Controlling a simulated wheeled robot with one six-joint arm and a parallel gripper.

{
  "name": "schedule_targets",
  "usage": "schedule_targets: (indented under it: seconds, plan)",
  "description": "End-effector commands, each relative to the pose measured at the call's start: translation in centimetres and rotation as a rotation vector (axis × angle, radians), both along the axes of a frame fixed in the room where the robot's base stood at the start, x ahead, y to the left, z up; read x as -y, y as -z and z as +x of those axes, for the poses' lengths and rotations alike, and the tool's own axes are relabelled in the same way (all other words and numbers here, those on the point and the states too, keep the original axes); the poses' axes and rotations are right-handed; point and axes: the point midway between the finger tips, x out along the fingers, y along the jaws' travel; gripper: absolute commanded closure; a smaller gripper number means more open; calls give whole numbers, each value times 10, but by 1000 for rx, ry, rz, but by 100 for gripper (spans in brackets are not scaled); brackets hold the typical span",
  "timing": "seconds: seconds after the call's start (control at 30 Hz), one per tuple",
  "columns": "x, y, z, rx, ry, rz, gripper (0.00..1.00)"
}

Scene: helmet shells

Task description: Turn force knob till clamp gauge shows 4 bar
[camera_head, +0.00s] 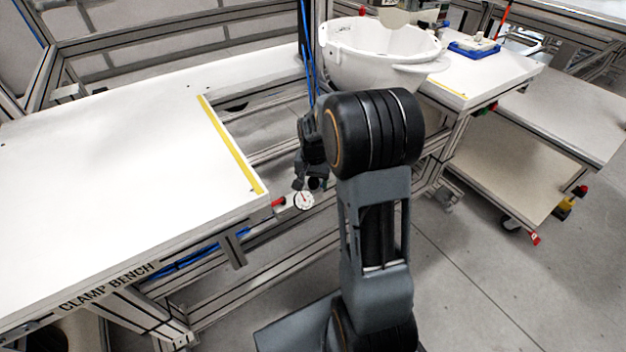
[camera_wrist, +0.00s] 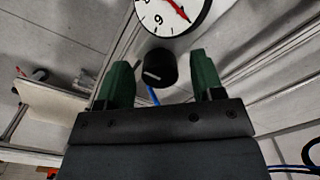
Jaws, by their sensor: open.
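The clamp gauge (camera_wrist: 172,14) is a round white dial with black numerals and a red needle. It is cut off by the top edge of the wrist view, so I cannot read its value. It also shows small in the head view (camera_head: 304,201). The force knob (camera_wrist: 160,68) is black with a white line on its face, just below the gauge. My gripper (camera_wrist: 160,60) is open, its green fingers on either side of the knob with visible gaps. In the head view my gripper (camera_head: 305,182) is small and dark, beside the gauge.
The white clamp bench (camera_head: 110,160) with a yellow edge stripe lies left of the gauge. A white helmet shell (camera_head: 375,60) sits at the back on the fixture. A blue tray (camera_head: 474,49) stands on the right bench. Frame bars run below the gauge; floor is open at right.

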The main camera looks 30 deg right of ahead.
Motion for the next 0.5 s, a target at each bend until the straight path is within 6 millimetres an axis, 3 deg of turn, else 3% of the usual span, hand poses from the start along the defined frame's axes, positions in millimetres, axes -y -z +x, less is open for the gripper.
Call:
schedule_targets:
  seconds: [0.23, 0.5]
  plan:
    - [0, -12, 0, 1, 0, 0, 39]
    - [0, -65, 1, 4, 0, -1, 39]
